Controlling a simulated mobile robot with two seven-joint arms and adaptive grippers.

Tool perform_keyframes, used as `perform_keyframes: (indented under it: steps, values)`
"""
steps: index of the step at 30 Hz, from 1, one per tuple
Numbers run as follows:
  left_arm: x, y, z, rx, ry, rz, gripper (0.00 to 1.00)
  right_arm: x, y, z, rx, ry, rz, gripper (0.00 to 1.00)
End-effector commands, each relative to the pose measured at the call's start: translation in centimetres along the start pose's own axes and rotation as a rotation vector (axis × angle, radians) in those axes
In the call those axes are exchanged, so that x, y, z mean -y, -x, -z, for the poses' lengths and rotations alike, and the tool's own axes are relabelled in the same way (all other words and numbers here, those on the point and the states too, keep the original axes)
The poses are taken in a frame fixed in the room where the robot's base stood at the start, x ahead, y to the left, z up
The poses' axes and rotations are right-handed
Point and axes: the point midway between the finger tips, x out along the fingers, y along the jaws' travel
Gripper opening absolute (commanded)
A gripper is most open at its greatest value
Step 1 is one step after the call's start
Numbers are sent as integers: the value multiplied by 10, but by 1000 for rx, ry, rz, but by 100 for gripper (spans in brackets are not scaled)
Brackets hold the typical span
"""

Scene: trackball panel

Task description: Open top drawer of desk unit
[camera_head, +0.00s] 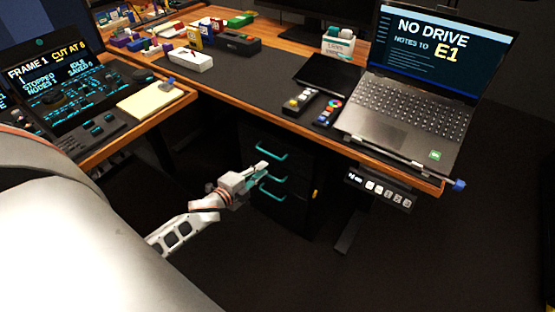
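The desk unit (295,205) is a dark drawer block under the desk, with teal bar handles stacked on its front. The top drawer's handle (271,153) is the highest and is in clear view. A second handle (274,178) and a lower one (271,194) sit below it. The drawers look closed. My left gripper (264,170) is in front of the unit, its fingertips just below and left of the top handle, near the second one. The fingers are too small to tell whether they are apart. Nothing is visibly held. My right gripper is out of view.
The desk (270,85) overhangs the unit, with a laptop (420,100), small control devices and several colourful blocks on it. A button panel (380,189) hangs under its right edge. A side desk with a screen stands left. The floor before the unit looks clear.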

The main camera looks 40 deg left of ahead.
Motion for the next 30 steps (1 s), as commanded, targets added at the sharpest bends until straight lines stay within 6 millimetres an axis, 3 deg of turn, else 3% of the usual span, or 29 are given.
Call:
perform_keyframes:
  steps: [1,5,21,30]
  values:
    - [-8,-8,-11,5,-44,-1,14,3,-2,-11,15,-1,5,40]
    - [0,-18,-21,7,-103,17,14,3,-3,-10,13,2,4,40]
    - [3,-82,-22,7,-106,19,14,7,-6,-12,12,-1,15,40]
    - [6,-96,-21,7,-105,21,14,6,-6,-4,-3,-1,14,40]
